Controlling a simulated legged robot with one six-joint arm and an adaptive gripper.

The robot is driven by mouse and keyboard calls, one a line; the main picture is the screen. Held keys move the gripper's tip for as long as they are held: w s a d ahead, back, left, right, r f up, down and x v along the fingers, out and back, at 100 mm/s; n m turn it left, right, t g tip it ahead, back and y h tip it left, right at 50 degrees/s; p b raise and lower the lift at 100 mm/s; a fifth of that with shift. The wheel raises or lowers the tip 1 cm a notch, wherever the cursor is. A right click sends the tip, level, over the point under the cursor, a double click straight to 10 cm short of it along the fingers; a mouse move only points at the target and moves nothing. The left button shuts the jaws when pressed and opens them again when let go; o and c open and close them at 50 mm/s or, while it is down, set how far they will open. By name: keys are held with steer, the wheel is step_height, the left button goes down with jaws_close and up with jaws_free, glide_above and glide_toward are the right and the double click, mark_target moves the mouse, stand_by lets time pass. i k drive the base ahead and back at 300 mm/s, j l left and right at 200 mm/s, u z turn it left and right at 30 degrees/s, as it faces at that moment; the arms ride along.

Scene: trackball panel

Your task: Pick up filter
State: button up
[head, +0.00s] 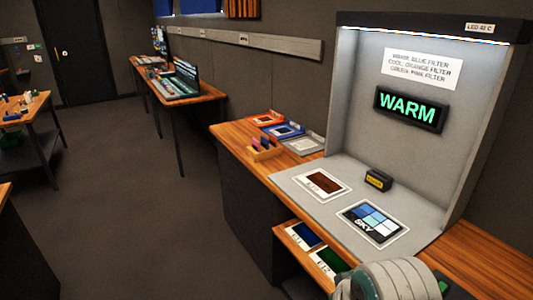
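A small wooden rack (264,151) stands on the bench left of the grey booth, with several small coloured upright pieces in it that look like filters. Their exact colours are hard to tell; bluish and reddish ones show. Behind it lie an orange tray (267,120), a blue tray (284,131) and a grey tray (304,145). A lit sign (410,109) in the booth reads WARM. A white notice (422,68) seems to pair warm with blue filter, cool with orange, green with pink. My gripper's fingers are not in view; a grey rounded part of my arm shows at bottom right.
The booth floor (330,203) holds a brown card (322,184), a blue SKY card (373,222) and a small black-and-yellow block (378,180). A lower shelf holds more cards (328,261). Floor at left is clear.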

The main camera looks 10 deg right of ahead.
mark_target(264, 142)
steer(key=k+z, duration=0.2)
steer(key=z, duration=0.25)
steer(key=k+l+z, duration=0.1)
steer(key=z, duration=0.3)
steer(key=i+j+z, duration=0.15)
steer(key=z, duration=0.2)
steer(key=j+z, duration=0.3)
steer(key=i+j+z, duration=0.1)
steer(key=j+z, duration=0.25)
steer(key=i+j, duration=0.1)
steer(key=j, duration=0.4)
steer(key=i+j, duration=0.1)
steer(key=j, duration=0.4)
steer(key=i+j, duration=0.1)
steer(key=j, duration=0.4)
steer(key=i+j, duration=0.1)
steer(key=j, duration=0.45)
steer(key=i+j, duration=0.1)
steer(key=j, duration=0.4)
steer(key=i+j, duration=0.1)
steer(key=j, duration=0.4)
steer(key=i+j, duration=0.15)
steer(key=j, duration=0.35)
steer(key=i+j, duration=0.1)
steer(key=j, duration=0.4)
